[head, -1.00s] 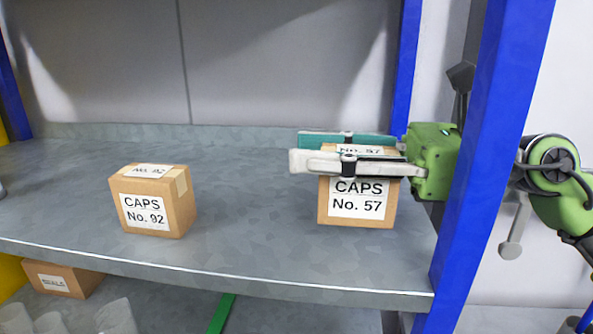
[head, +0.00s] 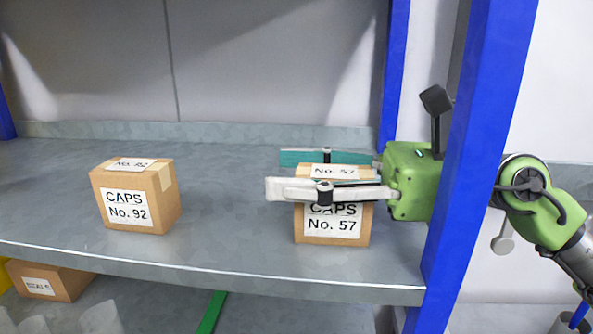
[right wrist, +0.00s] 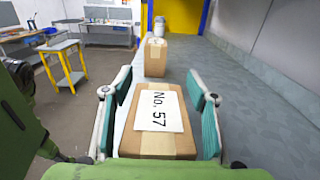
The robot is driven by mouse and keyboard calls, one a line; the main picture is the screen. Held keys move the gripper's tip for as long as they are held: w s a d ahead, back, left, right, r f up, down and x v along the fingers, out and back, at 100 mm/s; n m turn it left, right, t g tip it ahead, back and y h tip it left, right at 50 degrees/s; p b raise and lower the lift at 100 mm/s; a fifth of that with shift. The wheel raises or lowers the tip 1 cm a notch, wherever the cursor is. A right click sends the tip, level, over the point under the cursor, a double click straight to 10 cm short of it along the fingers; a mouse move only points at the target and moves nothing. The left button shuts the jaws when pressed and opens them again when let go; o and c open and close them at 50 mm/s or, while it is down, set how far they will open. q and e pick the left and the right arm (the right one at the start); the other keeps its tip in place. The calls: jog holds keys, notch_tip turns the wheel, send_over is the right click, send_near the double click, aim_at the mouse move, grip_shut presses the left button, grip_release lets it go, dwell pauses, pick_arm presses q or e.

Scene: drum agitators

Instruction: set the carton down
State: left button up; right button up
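The carton is a brown box labelled "CAPS No. 57" (head: 333,226), upright on the grey shelf near its right end. In the right wrist view its taped top with the "No. 57" label (right wrist: 158,112) faces me. My right gripper (head: 305,173) reaches in from the right, one finger in front of the carton and one behind. Its fingers (right wrist: 160,75) stand spread on both sides of the carton, with narrow gaps, so it looks open. The front finger hides part of the carton's upper front. My left gripper is not in view.
Another carton, "CAPS No. 92" (head: 130,212), stands on the shelf (head: 230,225) to the left, with bare shelf between. A blue post (head: 475,150) rises just right of my gripper. A "SEALS" carton (head: 48,282) sits on the level below.

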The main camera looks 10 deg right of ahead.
aim_at(362, 173)
jog(key=shift+d, duration=0.15)
jog(key=shift+r, duration=0.2)
jog(key=b+v, duration=0.4)
jog(key=v, duration=0.2)
jog(key=shift+d+f, duration=0.15)
jog(key=shift+d, duration=0.15)
jog(key=shift+s+d, duration=0.2)
jog(key=shift+d, duration=0.1)
